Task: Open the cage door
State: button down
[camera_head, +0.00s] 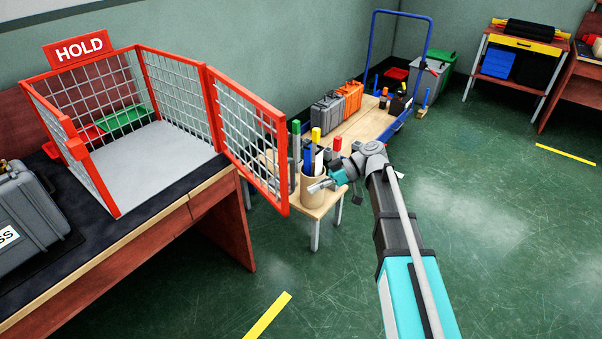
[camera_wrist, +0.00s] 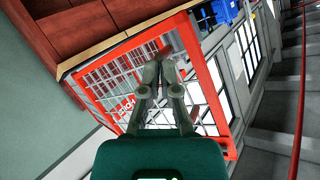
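The cage (camera_head: 178,92) is grey mesh in a red frame under a red HOLD sign (camera_head: 82,49), on a dark-topped bench at left. Its front is uncovered, and its grey floor shows. The red-framed mesh door (camera_head: 249,128) stands swung out from the cage's right post, past the bench edge. My gripper (camera_head: 313,187) is to the right of the door's free edge, apart from it in the head view. In the wrist view my gripper (camera_wrist: 160,68) has its fingers close together with nothing seen between them. The red-framed mesh (camera_wrist: 201,70) shows behind them.
A grey case (camera_head: 28,212) lies on the bench at left. A small table with a tan cup (camera_head: 312,188) of tools stands by my gripper. A blue-handled cart (camera_head: 350,122) with grey and orange cases is behind. The green floor at right is clear.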

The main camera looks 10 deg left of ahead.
jog(key=s+d+f+m+t+h, duration=0.2)
jog(key=d+m, duration=0.4)
jog(key=d, duration=0.3)
jog(key=s+d+f+m+t+h, duration=0.2)
jog(key=s+d+f+m+h, duration=0.2)
jog(key=d, duration=0.5)
jog(key=s+d+f+m+t+h, duration=0.3)
jog(key=d+f+m+h, duration=0.2)
jog(key=d+m, duration=0.4)
jog(key=shift+f+h, duration=0.35)
jog(key=shift+h, duration=0.05)
